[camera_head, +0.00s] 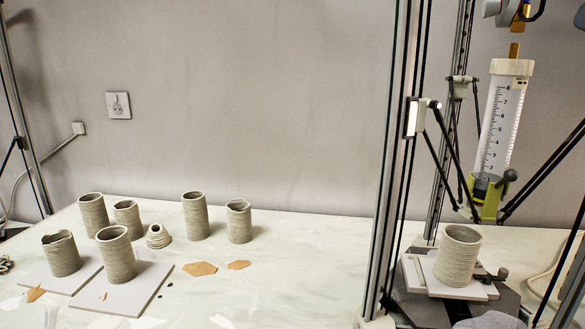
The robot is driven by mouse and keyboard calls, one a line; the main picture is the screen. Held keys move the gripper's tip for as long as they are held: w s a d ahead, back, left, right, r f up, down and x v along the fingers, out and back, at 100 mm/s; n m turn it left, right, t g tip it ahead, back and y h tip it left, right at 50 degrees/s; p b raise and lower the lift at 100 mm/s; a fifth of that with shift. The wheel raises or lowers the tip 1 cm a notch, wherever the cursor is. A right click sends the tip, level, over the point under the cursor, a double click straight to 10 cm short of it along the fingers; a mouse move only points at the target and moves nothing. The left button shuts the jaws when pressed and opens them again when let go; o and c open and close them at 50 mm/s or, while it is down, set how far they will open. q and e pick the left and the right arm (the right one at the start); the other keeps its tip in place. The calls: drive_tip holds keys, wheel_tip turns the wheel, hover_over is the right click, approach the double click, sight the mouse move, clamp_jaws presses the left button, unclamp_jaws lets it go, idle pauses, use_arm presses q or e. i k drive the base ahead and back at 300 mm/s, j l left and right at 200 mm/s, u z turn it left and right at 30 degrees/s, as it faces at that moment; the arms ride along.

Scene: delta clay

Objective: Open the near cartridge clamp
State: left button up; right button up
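A clear cartridge (500,125) with a printed scale and a cream collar (511,67) hangs slightly tilted in the delta printer at the right. Its lower end sits in a yellow-green holder (487,205). A dark grey lever with a rounded knob (509,176) sticks out at the holder's right side and looks like a cartridge clamp. I cannot tell from this view whether it is open or shut. Neither of my grippers is in view.
Black rods and an upright frame post (390,165) surround the cartridge. A clay cylinder (458,256) stands on a white plate on the printer bed below, with a dark clamp (497,275) beside it. Several clay cylinders (117,254) stand on the table at left. The table's middle is mostly clear.

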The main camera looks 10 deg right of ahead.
sight(495, 189)
drive_tip(key=k+j, duration=0.1)
drive_tip(key=k, duration=1.25)
